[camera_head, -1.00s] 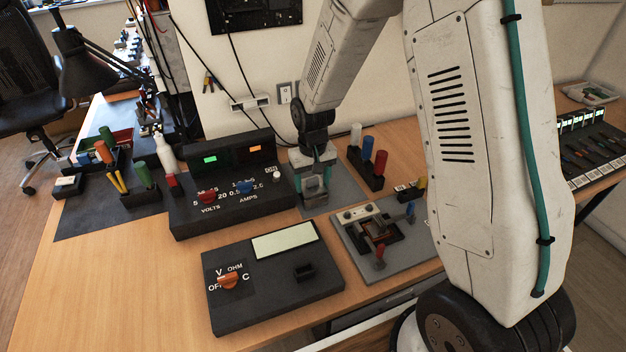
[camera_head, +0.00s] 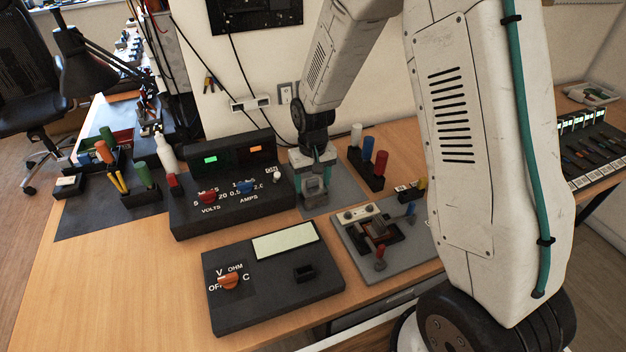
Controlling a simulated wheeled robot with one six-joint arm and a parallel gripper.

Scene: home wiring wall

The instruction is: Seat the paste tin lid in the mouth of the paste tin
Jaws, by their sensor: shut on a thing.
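My gripper (camera_head: 315,190) points down over a small grey mat (camera_head: 345,186) just right of the power supply. Its teal-edged jaws are shut on a small grey piece, likely the paste tin lid, but the jaws cover most of it and its edges are hard to make out. I cannot pick out the paste tin clearly; it may be hidden behind or under the gripper. Whether the held piece touches anything below it cannot be told from this view.
The black power supply (camera_head: 225,211) stands close left of my gripper. A rack with white, blue and red cylinders (camera_head: 367,176) stands behind right. A grey fixture board (camera_head: 395,262) lies in front right, and a black meter (camera_head: 270,300) in front. The wooden bench is bare at front left.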

